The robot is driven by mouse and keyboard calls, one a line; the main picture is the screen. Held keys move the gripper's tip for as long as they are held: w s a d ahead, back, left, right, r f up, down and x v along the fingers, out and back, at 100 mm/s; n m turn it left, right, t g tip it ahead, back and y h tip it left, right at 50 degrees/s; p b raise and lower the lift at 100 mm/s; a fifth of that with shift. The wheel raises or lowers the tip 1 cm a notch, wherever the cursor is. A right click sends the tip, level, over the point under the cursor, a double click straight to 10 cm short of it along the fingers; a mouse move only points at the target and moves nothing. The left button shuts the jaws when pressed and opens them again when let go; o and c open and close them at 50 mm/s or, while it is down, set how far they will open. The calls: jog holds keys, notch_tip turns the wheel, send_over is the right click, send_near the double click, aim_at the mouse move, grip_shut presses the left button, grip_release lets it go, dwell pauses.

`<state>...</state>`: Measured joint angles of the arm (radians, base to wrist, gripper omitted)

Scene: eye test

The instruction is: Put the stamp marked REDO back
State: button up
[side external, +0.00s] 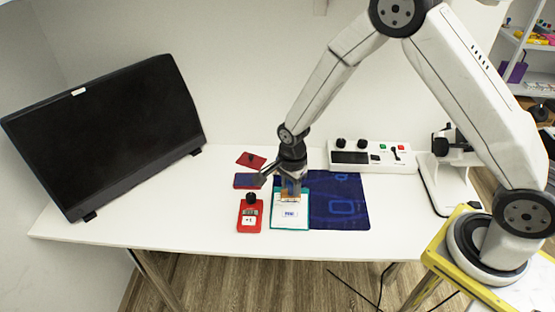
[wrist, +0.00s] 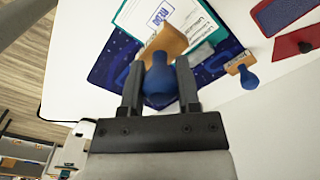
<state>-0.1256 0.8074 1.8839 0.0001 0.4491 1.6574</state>
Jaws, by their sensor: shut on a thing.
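My gripper (side external: 290,180) is shut on a stamp with a blue handle (wrist: 160,82) and a wooden base (wrist: 166,42). In the side view, its wooden base (side external: 290,197) is at the paper on a teal clipboard (side external: 273,205); I cannot tell whether it touches. The paper bears a blue framed print (wrist: 160,15), which seems to read REDO. No marking on the held stamp is readable. A second stamp (wrist: 248,79) with a blue knob and wooden base is beside the clipboard in the wrist view. I cannot make it out in the side view.
A blue ink pad in a red case (side external: 247,181), a red lid with a black knob (side external: 251,160) and a red block with a black knob (side external: 249,217) lie left of the clipboard. A navy mat (side external: 340,205), control box (side external: 372,157) and black screen (side external: 105,125) are around it.

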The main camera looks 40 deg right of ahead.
jog(key=s+d+r, duration=0.2)
jog(key=s+d, duration=0.1)
jog(key=d, duration=0.4)
jog(key=s+d+r, duration=0.3)
jog(key=d, duration=0.3)
jog(key=shift+s+d+r, duration=0.2)
jog(key=shift+d, duration=0.2)
jog(key=shift+w+d+f, duration=0.4)
jog(key=shift+w+f, duration=1.15)
jog(key=shift+w, duration=0.65)
jog(key=shift+w+d+f, duration=0.35)
jog(key=shift+w+f, duration=1.25)
jog(key=shift+w, duration=0.65)
jog(key=shift+w+d+f, duration=0.4)
jog(key=shift+w+f, duration=1.15)
jog(key=shift+w, duration=0.65)
jog(key=shift+w+f, duration=0.25)
jog(key=shift+f, duration=1.55)
